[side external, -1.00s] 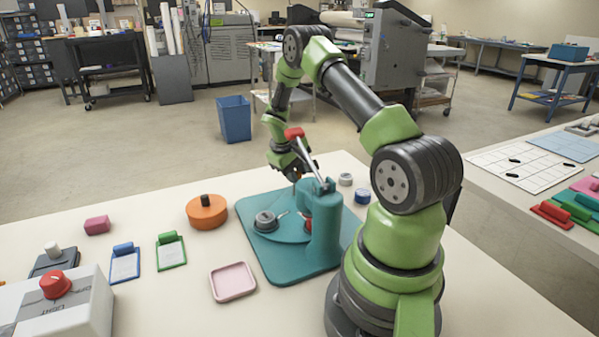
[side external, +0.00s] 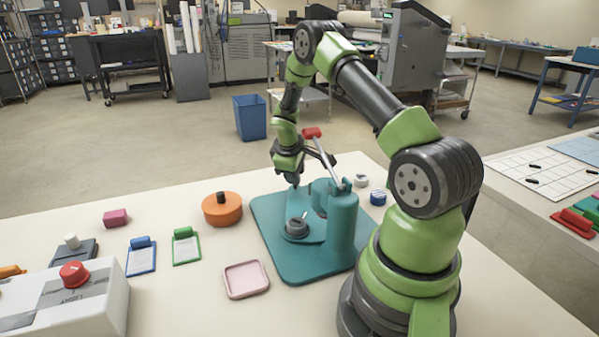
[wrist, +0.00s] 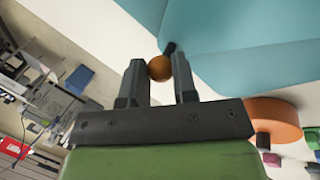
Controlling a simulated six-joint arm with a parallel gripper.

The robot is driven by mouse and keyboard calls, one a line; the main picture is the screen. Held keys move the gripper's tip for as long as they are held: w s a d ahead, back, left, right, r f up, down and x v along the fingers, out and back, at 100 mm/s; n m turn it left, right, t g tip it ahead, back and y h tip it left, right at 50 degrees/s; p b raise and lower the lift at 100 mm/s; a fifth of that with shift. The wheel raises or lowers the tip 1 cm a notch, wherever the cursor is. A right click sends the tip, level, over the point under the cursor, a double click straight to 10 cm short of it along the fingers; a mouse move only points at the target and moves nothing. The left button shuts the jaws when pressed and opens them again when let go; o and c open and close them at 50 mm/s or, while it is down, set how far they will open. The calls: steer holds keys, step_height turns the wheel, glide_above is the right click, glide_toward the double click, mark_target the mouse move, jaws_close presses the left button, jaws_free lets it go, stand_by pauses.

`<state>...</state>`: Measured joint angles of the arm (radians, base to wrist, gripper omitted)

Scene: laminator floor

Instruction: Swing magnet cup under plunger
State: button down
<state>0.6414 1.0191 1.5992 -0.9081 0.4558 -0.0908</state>
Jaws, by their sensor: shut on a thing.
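The teal press (side external: 343,225) stands on a teal base plate (side external: 268,258), with a red-handled lever (side external: 312,132) raised. Its teal swing plate carries a dark grey round cup (side external: 297,227), in front and left of the column. Whether this is the magnet cup, I cannot tell. The plunger is mostly hidden behind the column and arm. My gripper (side external: 293,181) is low over the far left side of the press.
A pink tray (side external: 246,279) lies in front of the press. An orange round tin (side external: 222,209) stands to its left. A blue-striped roll (side external: 378,198) and a grey-white one (side external: 361,180) sit right of the column. A white box with a red knob (side external: 75,273) fills the front left.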

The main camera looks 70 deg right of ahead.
steer(key=shift+w+a+n+t, duration=0.45)
steer(key=shift+a+n, duration=0.25)
steer(key=shift+n, duration=0.4)
steer(key=shift+w+a+n+t, duration=0.4)
steer(key=shift+a+n, duration=0.25)
steer(key=shift+n, duration=0.45)
steer(key=shift+w+a+n+t+y, duration=0.15)
steer(key=shift+a+n+t+y, duration=0.15)
steer(key=shift+a+n, duration=0.5)
steer(key=shift+w+a+n+t+y, duration=0.15)
steer(key=shift+a+n+y, duration=0.25)
steer(key=shift+n, duration=0.6)
steer(key=shift+a, duration=0.25)
steer(key=c, duration=0.9)
jaws_free()
steer(key=shift+d, duration=0.1)
